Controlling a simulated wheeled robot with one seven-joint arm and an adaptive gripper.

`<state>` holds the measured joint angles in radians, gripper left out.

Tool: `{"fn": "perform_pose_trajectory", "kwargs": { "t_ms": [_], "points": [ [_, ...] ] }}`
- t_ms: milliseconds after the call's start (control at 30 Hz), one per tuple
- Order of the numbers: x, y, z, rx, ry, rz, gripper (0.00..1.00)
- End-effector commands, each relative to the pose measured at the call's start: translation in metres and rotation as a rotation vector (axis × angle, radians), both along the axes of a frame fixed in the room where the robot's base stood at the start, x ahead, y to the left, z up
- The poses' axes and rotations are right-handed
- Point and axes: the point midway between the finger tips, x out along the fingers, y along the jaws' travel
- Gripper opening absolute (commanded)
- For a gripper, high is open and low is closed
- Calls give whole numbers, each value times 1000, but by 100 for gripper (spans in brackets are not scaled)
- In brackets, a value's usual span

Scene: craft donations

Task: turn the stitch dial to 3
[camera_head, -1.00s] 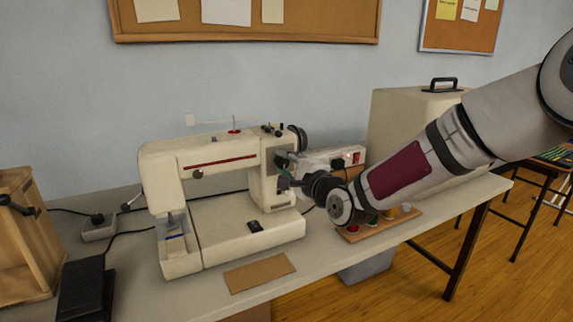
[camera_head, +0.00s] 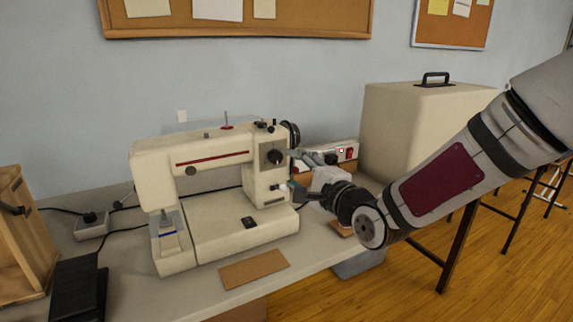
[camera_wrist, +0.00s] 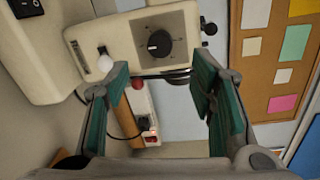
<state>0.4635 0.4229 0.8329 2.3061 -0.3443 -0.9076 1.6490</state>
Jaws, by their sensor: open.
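The cream sewing machine (camera_head: 205,158) stands on the table. Its black stitch dial (camera_head: 274,157) is on the front of the right column. In the wrist view the dial (camera_wrist: 159,44) is a round black knob with a light pointer line and marks around it; the numbers are too small to read. My gripper (camera_head: 286,172) is beside the right column, in front of the machine. It also shows in the wrist view (camera_wrist: 160,85), with its two green-padded fingers spread wide and nothing between them. The dial lies beyond the fingertips, apart from them.
A white lever knob (camera_wrist: 105,63) sticks out near the dial. A power strip (camera_head: 345,153) lies behind my gripper. A beige case (camera_head: 410,135) stands at the right. A brown card (camera_head: 254,269) and a black pedal (camera_head: 78,288) lie toward the front.

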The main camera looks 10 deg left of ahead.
Motion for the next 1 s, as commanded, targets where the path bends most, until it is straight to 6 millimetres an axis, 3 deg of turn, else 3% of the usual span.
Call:
{"fn": "perform_pose_trajectory", "kwargs": {
  "t_ms": [233,700,867,1000],
  "points": [
    [-25,-19,2,0,-1,-1,50],
    [-30,-22,0,-23,1,-2,50],
    [-36,-35,-20,-263,19,-21,50],
    [-53,-71,-44,-634,65,-41,50]
  ]
}}
